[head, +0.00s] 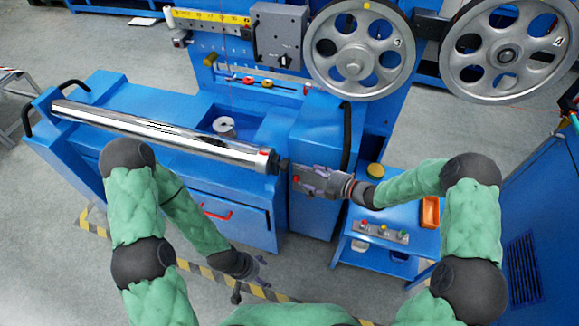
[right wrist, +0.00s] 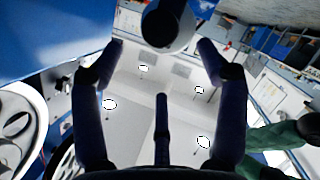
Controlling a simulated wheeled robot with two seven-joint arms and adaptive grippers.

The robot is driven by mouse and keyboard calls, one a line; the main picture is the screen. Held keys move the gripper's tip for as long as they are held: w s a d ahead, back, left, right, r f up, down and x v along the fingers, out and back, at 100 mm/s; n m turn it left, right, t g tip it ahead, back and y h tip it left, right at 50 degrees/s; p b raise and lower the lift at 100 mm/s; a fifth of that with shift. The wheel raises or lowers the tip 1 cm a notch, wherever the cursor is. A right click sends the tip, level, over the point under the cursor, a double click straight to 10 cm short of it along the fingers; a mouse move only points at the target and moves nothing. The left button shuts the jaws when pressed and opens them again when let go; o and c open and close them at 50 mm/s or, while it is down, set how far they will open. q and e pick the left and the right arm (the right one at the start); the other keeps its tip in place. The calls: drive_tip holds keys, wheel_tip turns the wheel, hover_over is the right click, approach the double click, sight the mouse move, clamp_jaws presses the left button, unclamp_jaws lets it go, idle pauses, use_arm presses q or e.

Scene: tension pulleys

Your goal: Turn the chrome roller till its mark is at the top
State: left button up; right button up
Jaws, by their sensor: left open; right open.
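The chrome roller (head: 165,135) lies across the blue machine, sloping from upper left to centre in the head view. My right gripper (head: 296,177) is open just right of that shaft end. In the right wrist view a dark round end (right wrist: 168,24) sits between and beyond the spread fingertips of my right gripper (right wrist: 163,48); I cannot tell whether they touch. My left gripper (head: 258,275) is open and empty, low in front of the machine.
Two large spoked pulleys, numbered 3 (head: 352,66) and 4 (head: 506,57), hang at the upper right. A blue side table (head: 378,217) carries a button box (head: 383,231) and an orange tray (head: 430,211). A black handle (head: 347,135) stands near my right gripper.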

sight(289, 166)
drive_tip(key=b+x, duration=0.2)
drive_tip(key=x, duration=0.7)
drive_tip(key=shift+a, duration=0.15)
drive_tip(key=c, duration=1.1)
